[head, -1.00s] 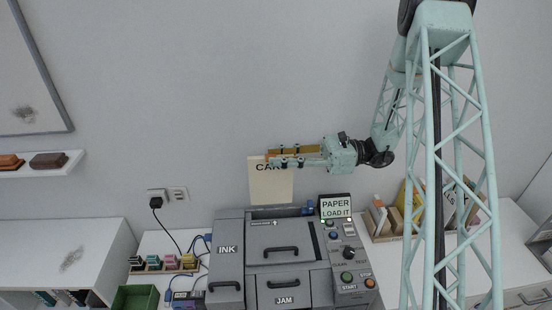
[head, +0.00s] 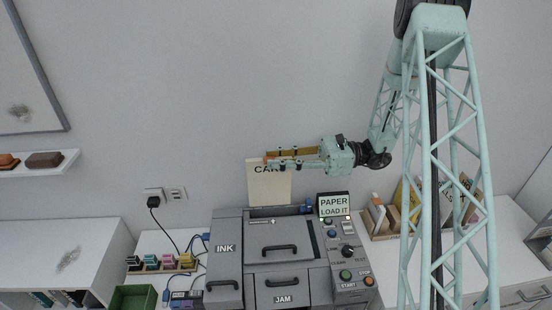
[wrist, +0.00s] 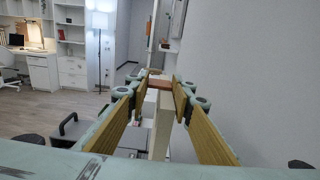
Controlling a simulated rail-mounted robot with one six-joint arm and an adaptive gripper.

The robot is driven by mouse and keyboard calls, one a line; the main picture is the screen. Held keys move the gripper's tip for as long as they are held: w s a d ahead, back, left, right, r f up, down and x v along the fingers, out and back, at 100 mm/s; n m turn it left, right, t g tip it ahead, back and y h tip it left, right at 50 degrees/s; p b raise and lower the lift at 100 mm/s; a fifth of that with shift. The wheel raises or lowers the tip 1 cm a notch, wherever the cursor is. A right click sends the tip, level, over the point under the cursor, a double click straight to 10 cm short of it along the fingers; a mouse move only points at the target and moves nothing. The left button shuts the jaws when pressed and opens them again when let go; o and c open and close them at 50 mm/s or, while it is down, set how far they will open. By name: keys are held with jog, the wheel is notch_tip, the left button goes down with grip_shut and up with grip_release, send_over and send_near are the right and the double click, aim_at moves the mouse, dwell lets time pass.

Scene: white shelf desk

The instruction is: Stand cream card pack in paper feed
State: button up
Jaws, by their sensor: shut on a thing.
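The cream card pack (head: 268,186), marked "CARD" in dark letters, hangs upright above the back of the grey printer (head: 279,235). My gripper (head: 268,160) is shut on its top part, reaching in from the right. In the wrist view the pack (wrist: 161,128) shows edge-on between the long yellow-lined fingers of my gripper (wrist: 160,84). The pack's lower edge is close to the dark paper feed opening (head: 272,212) at the printer's back. I cannot tell whether it is just above, behind or inside it.
A lit sign (head: 334,205) reading "PAPER LOAD IT" stands right of the feed. The ink cover (head: 225,250) is at left. Coloured ink bottles (head: 165,262) and a green bin (head: 133,298) are farther left. A box of packs (head: 383,218) stands right.

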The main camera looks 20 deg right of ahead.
aim_at(277, 187)
jog(key=shift+f+b, duration=2.8)
jog(key=shift+f, duration=3.25)
jog(key=shift+f, duration=0.1)
jog(key=o, duration=0.9)
jog(key=shift+d, duration=0.2)
jog(key=shift+v, duration=5.85)
jog(key=shift+a, duration=0.1)
